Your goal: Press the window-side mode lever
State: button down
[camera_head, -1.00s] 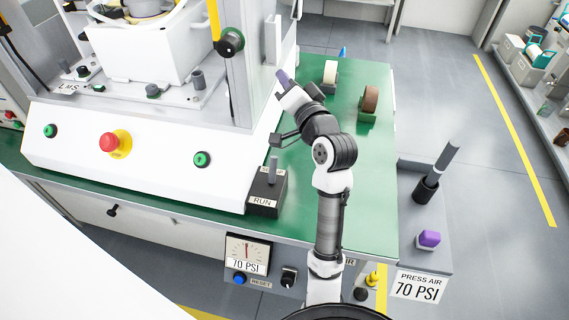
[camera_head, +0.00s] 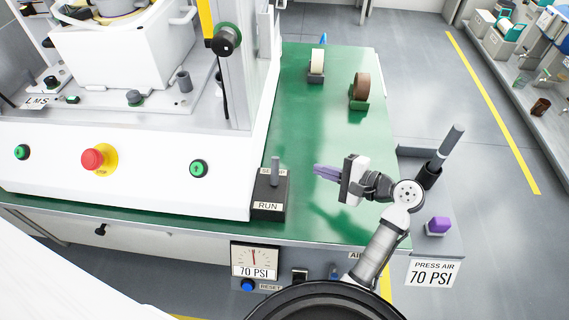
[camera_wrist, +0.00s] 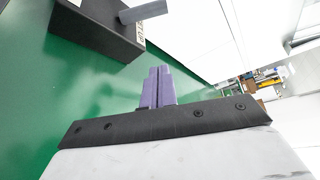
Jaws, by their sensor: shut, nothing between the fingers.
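A black box labelled RUN (camera_head: 269,197) stands on the green bench with a short grey lever (camera_head: 275,170) rising upright from its top. It appears to be the mode lever; no window shows. The box shows at the top left of the wrist view (camera_wrist: 95,28), with the grey lever (camera_wrist: 143,11) on it. My gripper (camera_head: 316,170), with purple fingers, is shut and empty. It is to the right of the lever, pointing left toward it, with a clear gap. The shut fingers also show in the wrist view (camera_wrist: 158,72).
The white press housing (camera_head: 120,165) with green and red buttons stands left of the box.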

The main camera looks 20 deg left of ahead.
aim_at(287, 176)
jog(key=p+x, duration=0.2)
jog(key=x, duration=0.8)
jog(key=shift+a, duration=0.15)
jog(key=s+r, duration=0.1)
jog(key=s+p, duration=0.1)
jog(key=s, duration=0.1)
jog(key=shift+d+r, duration=0.2)
jog(key=shift+r, duration=0.2)
jog(key=shift+s, duration=0.2)
jog(key=shift+s+d+r+n, duration=0.1)
jog(key=shift+s+r+n, duration=0.1)
jog(key=shift+n, duration=0.1)
